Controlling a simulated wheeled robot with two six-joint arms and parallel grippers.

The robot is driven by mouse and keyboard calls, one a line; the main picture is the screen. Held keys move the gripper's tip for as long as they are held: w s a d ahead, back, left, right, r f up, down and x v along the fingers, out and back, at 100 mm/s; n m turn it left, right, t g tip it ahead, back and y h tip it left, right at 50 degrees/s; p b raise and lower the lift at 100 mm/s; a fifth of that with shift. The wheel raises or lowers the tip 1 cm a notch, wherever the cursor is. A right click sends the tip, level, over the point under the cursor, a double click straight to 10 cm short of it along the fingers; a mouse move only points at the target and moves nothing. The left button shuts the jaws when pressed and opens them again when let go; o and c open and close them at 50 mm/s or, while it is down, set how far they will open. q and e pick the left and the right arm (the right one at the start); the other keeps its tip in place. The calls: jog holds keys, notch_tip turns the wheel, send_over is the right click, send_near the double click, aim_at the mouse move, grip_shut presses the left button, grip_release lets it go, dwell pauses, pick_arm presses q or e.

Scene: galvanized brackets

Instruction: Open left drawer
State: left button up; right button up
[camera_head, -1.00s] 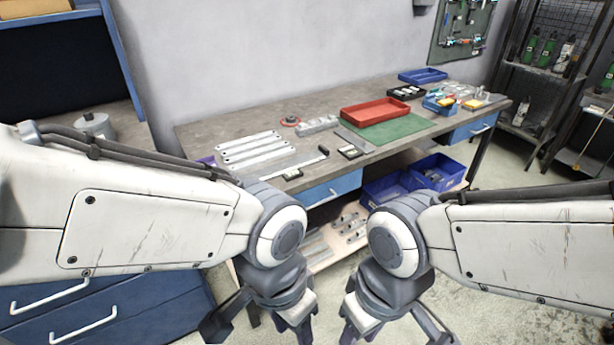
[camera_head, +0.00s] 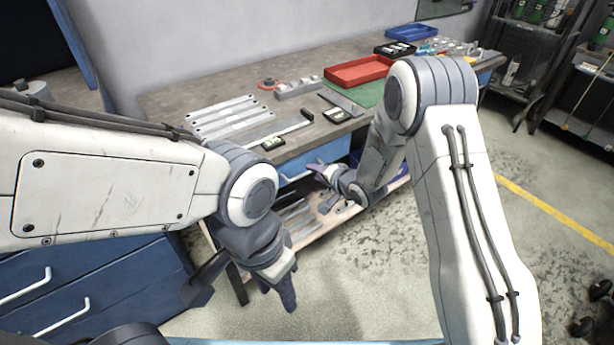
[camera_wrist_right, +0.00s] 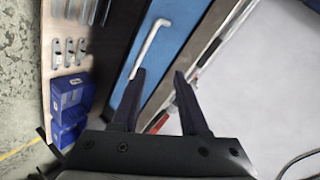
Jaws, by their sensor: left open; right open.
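The left drawer (camera_head: 294,166) is a blue front under the workbench top, and it looks closed. In the right wrist view its blue face (camera_wrist_right: 185,28) fills the upper middle, with a pale bar handle (camera_wrist_right: 152,45) running slantwise. My right gripper (camera_head: 318,184) is open in front of the drawer, and its arm hides part of the bench. In the right wrist view the open fingers (camera_wrist_right: 160,76) point at the drawer, and the left fingertip overlaps the handle's near end. I cannot tell whether they touch. My left gripper (camera_head: 243,294) is open and empty, low at the left.
The workbench top (camera_head: 165,100) holds metal bars (camera_head: 228,118), a red tray (camera_head: 358,72) and small parts. A lower shelf (camera_head: 315,228) carries metal parts, and blue bins (camera_wrist_right: 68,100) show in the wrist view. A blue cabinet (camera_head: 110,285) stands at the left.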

aim_at(307, 172)
jog(key=w+d+f+m+t+y+b, duration=0.1)
jog(key=d+f+m+t+y, duration=0.1)
jog(key=d+f+m+y, duration=0.3)
jog(key=w+a+f, duration=0.1)
jog(key=w+a, duration=0.1)
jog(key=w+a+f+h, duration=0.1)
jog(key=w+a, duration=0.2)
jog(key=w+a+f+h, duration=0.1)
jog(key=w+a, duration=0.2)
jog(key=shift+f+n, duration=0.25)
jog(key=shift+n, duration=0.15)
grip_shut()
dwell(1.0)
